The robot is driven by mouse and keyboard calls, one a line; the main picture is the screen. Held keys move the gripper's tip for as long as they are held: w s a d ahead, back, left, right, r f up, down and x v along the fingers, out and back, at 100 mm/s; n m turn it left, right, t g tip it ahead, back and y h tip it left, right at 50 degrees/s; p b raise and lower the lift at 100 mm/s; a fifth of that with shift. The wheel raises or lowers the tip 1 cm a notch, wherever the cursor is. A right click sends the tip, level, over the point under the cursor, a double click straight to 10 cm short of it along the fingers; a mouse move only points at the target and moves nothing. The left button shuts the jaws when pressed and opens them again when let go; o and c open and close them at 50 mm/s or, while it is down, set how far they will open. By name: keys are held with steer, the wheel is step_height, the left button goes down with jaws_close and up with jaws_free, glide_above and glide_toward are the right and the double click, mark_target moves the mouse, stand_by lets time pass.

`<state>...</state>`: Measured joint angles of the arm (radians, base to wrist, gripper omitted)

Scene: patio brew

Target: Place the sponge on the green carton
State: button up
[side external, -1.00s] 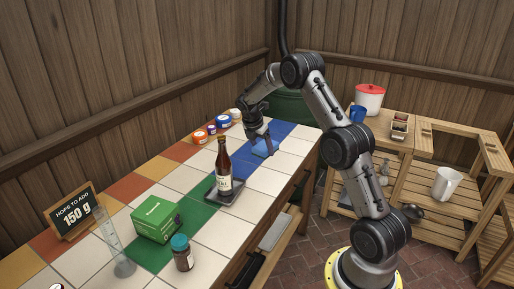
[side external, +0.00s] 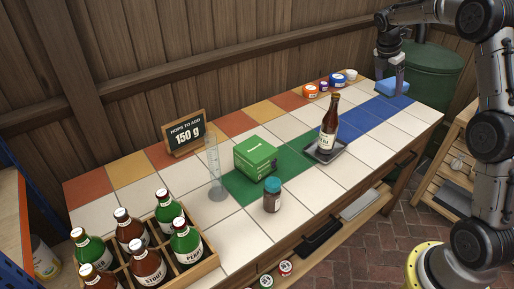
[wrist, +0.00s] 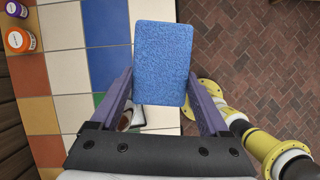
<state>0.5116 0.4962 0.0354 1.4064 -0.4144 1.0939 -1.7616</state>
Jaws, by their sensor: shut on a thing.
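The blue sponge (side external: 394,87) is between the fingers of my gripper (side external: 391,77) at the far right end of the tiled table. In the wrist view the sponge (wrist: 165,50) fills the space between the two fingers of my gripper (wrist: 162,76), which is shut on it. How high the sponge is above the tiles is hard to tell. The green carton (side external: 256,157) stands upright on the green tiles in the middle of the table. My gripper is well to the right of and behind the carton, apart from it.
A brown bottle (side external: 329,125) stands on a dark tray (side external: 327,155) between sponge and carton. A blue-lidded jar (side external: 272,200) and a clear cylinder (side external: 215,175) flank the carton. A sign (side external: 185,135), a bottle crate (side external: 205,268) and small tubs (side external: 310,91) are also on the table.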

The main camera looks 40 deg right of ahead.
steer(key=shift+v, duration=1.2)
steer(key=w+a+n+t, duration=0.1)
steer(key=a+n, duration=0.3)
steer(key=a, duration=0.8)
steer(key=w+a+n+t+y, duration=0.1)
steer(key=a+n+t, duration=0.15)
steer(key=a, duration=0.95)
steer(key=w+a+n, duration=0.1)
steer(key=a+n, duration=0.4)
steer(key=a, duration=0.8)
glide_toward(255, 149)
steer(key=shift+w+d+f+m, duration=0.1)
steer(key=shift+d+f+m, duration=0.1)
steer(key=shift+d+f, duration=0.25)
steer(key=shift+w+d+f+m, duration=0.15)
steer(key=shift+d+f, duration=0.1)
steer(key=shift+d, duration=0.35)
steer(key=shift+w+f, duration=0.35)
steer(key=shift+f, duration=1.7)
